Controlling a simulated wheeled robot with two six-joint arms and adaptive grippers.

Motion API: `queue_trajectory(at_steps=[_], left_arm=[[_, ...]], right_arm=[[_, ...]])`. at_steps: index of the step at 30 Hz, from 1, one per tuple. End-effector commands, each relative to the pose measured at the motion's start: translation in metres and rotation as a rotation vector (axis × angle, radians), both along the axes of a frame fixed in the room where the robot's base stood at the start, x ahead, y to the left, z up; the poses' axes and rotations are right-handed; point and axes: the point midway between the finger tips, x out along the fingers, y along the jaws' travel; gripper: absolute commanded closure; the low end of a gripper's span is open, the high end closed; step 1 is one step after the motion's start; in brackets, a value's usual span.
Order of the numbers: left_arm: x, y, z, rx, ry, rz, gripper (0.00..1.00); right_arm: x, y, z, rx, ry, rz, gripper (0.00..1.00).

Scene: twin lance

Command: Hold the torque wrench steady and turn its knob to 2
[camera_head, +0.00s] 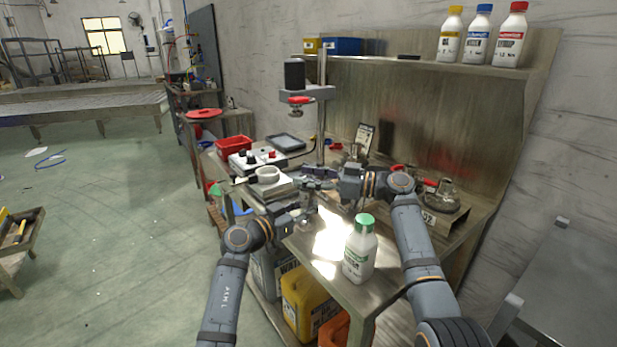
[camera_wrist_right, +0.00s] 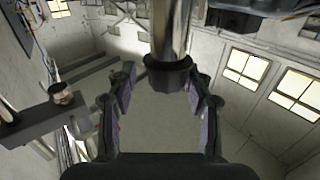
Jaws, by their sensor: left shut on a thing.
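In the right wrist view the torque wrench shows as a metal shaft with a dark knob (camera_wrist_right: 168,74) at its end. My right gripper (camera_wrist_right: 165,95) is open, one finger on each side of the knob, with visible gaps. In the head view my right gripper (camera_head: 318,180) is above the workbench, pointing left. My left gripper (camera_head: 302,220) is just below it, over the bench's near edge, and shut on the torque wrench. The wrench is small and mostly hidden by the grippers in the head view. The knob's setting cannot be read.
A white bottle with a green cap (camera_head: 360,250) stands at the workbench's near end. A clamp-like fixture (camera_head: 440,200) sits at the right.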

Motion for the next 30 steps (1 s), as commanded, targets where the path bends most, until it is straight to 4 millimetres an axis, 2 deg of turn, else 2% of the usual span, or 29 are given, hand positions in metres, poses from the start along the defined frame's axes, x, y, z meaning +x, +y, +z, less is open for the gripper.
queue_trajectory(at_steps=[1,9,14,22,30], left_arm=[[0.0000,0.0001,-0.0003,0.001,0.001,0.000,1.00],[-0.0004,-0.0001,-0.0002,0.000,0.000,-0.001,1.00],[-0.0008,-0.0005,-0.0004,0.000,0.000,-0.003,1.00],[-0.0014,-0.0010,-0.0005,0.000,0.000,-0.006,1.00],[-0.0014,-0.0012,-0.0003,-0.001,0.000,-0.006,1.00]], right_arm=[[-0.0001,-0.0002,-0.0001,0.000,0.000,0.000,0.60],[0.0011,-0.0013,-0.0007,-0.001,0.000,-0.005,0.97],[0.0016,-0.0015,-0.0018,-0.003,0.001,-0.017,0.98],[0.0013,-0.0015,-0.0033,-0.004,0.002,-0.134,0.98],[0.0021,-0.0025,-0.0039,-0.006,0.004,-0.147,0.98]])
